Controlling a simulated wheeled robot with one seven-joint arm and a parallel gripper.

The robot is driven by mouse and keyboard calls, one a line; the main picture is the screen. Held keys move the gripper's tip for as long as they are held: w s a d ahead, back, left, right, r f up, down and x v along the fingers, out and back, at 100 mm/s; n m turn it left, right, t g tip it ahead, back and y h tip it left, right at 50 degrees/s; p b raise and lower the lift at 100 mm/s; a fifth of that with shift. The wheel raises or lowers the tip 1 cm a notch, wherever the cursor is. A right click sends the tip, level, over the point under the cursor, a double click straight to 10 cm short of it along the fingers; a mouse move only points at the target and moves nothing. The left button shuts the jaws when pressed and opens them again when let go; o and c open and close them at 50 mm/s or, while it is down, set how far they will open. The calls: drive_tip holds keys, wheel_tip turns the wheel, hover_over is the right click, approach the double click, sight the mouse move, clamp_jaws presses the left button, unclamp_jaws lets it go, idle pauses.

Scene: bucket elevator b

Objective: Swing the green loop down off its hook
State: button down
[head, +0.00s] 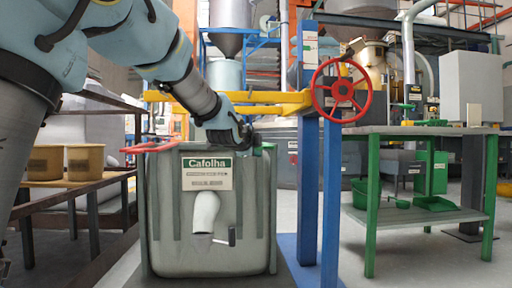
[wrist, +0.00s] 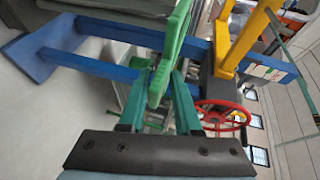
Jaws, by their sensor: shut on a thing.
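The green loop (wrist: 166,62) rises between the fingers of my gripper (wrist: 160,85) in the wrist view, and the gripper is shut on it. In the head view only a small green part of the loop (head: 267,146) shows, at the top right edge of the grey bin. My gripper (head: 243,139) is there at the bin's rim and hides most of the loop. The hook itself cannot be made out.
The grey bin (head: 165,215) bears a Cafolha label and a white spout. A red loop (head: 150,146) lies at its top left. Blue posts (head: 330,200), a yellow beam (head: 270,104) and a red handwheel (head: 342,90) stand close right. A green-legged table (head: 420,129) is farther right.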

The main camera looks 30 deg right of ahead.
drive_tip(key=shift+f, duration=0.25)
drive_tip(key=c, duration=0.9)
unclamp_jaws()
drive_tip(key=shift+w, duration=0.1)
drive_tip(key=shift+r, duration=0.1)
drive_tip(key=p+v, duration=0.3)
drive_tip(key=v, duration=0.7)
drive_tip(key=shift+s+a+r+p, duration=0.1)
drive_tip(key=shift+s+a+p, duration=0.15)
drive_tip(key=shift+s+p, duration=0.05)
